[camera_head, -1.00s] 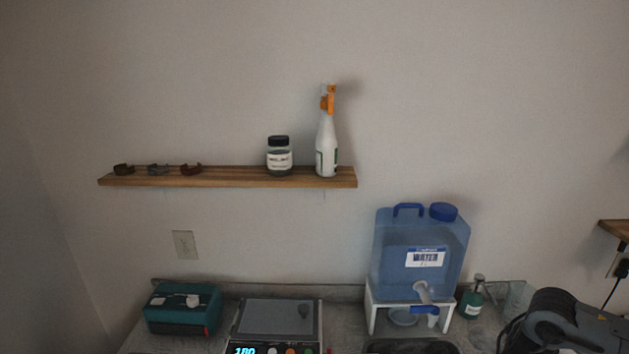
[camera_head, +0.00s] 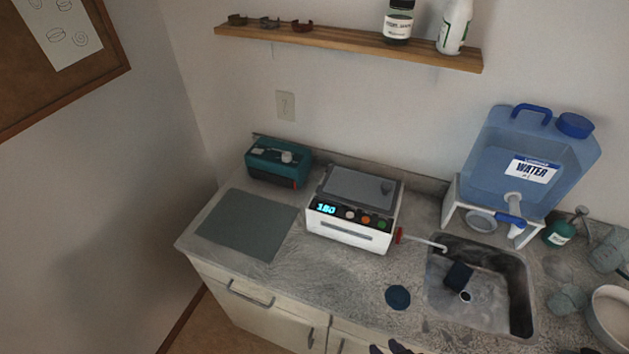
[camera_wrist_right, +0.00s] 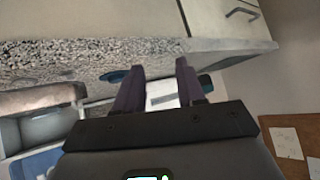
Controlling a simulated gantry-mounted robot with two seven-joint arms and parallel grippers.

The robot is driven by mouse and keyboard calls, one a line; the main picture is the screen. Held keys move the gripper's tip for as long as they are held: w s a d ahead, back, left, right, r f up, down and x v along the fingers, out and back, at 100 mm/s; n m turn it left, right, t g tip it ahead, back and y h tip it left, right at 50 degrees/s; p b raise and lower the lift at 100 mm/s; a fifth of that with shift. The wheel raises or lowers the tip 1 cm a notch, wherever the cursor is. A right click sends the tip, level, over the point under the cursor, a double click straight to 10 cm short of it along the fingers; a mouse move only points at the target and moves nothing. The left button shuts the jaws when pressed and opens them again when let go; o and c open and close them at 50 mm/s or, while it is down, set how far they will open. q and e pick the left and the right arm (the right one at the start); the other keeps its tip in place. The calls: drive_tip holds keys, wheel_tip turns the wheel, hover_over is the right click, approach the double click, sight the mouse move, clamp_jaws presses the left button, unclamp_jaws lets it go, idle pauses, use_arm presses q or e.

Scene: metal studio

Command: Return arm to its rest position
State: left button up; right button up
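My right gripper (camera_head: 394,348) barely enters the bottom edge of the head view, with only dark fingertips showing in front of the counter. In the right wrist view the gripper (camera_wrist_right: 160,68) has its two dark purple fingers spread apart with nothing between the tips. Beyond the fingers lie the counter front and a white device. Most of the right arm is outside the head view. My left gripper is in neither current view.
The speckled counter (camera_head: 340,288) holds a teal box (camera_head: 275,165), grey mat (camera_head: 245,224), white device (camera_head: 347,235), dark blue disc (camera_head: 397,297) and sink (camera_head: 500,300). A water jug (camera_head: 500,150) stands behind the sink. A wooden shelf (camera_head: 340,45) hangs above.

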drive_tip(key=s+d+g+h+p, duration=0.1)
drive_tip(key=s+d+g+h, duration=0.2)
drive_tip(key=s+d+g, duration=0.4)
wheel_tip(320, 180, up, 16)
drive_tip(key=a+t+p, duration=0.1)
drive_tip(key=a+p, duration=0.1)
drive_tip(key=p, duration=1.5)
drive_tip(key=shift+s+n, duration=0.3)
drive_tip(key=shift+s, duration=0.05)
drive_tip(key=shift+a, duration=0.1)
